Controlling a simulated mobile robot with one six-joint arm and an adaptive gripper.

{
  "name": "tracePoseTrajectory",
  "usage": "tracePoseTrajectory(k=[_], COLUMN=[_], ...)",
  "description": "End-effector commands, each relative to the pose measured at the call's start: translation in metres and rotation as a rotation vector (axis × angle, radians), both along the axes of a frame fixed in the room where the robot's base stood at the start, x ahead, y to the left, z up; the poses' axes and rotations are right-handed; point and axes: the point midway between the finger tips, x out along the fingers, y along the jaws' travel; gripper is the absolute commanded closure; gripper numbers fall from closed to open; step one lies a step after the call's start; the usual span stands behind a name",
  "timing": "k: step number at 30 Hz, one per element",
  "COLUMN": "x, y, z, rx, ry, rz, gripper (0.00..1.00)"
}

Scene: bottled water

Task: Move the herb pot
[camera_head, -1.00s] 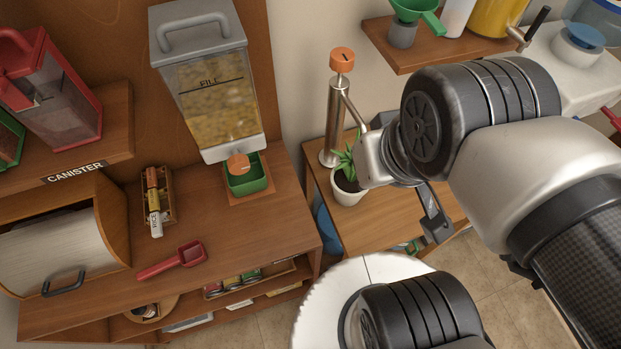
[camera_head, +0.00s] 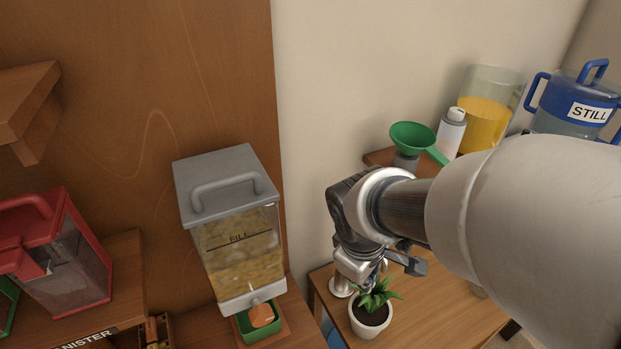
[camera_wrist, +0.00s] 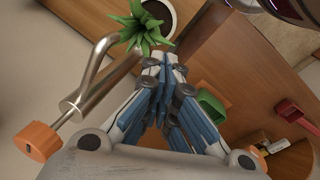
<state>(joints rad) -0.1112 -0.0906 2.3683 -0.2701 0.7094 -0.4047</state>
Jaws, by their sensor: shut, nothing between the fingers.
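The herb pot (camera_head: 371,322) is a small white pot with dark soil and a spiky green plant, standing upright on the lower wooden counter in the head view. In the wrist view its leaves (camera_wrist: 143,28) show at the top, just beyond and left of my fingertips; part of the pot is cut off by the frame edge. My gripper (camera_wrist: 166,60) is shut and empty, its blue-and-grey fingers together. In the head view my wrist is just above and behind the plant, and the fingers are hard to make out.
A metal post with an orange knob (camera_wrist: 37,142) stands close beside the plant. A grain dispenser (camera_head: 240,255) with a green cup (camera_head: 262,324) is to the left. A shelf at right holds a green funnel (camera_head: 414,136) and a white bottle (camera_head: 451,134). Bare counter (camera_head: 450,305) lies right of the pot.

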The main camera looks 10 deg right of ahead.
Motion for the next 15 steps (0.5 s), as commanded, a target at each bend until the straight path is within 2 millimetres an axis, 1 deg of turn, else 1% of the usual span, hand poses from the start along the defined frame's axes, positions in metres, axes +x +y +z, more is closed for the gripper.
tracePoseTrajectory(k=[1,5,6,8,9,12,15], x=[0.009,0.030,0.035,0.042,0.044,0.049,0.050], y=[0.003,0.010,0.012,0.017,0.019,0.026,0.031], z=[-0.018,-0.063,-0.078,-0.101,-0.117,-0.152,-0.178], rx=[-0.027,-0.086,-0.101,-0.121,-0.131,-0.151,-0.161], ry=[0.043,0.128,0.154,0.194,0.220,0.276,0.316], rz=[0.073,0.276,0.342,0.438,0.501,0.643,0.746], gripper=[1.00,1.00,1.00,1.00,1.00,1.00,1.00])
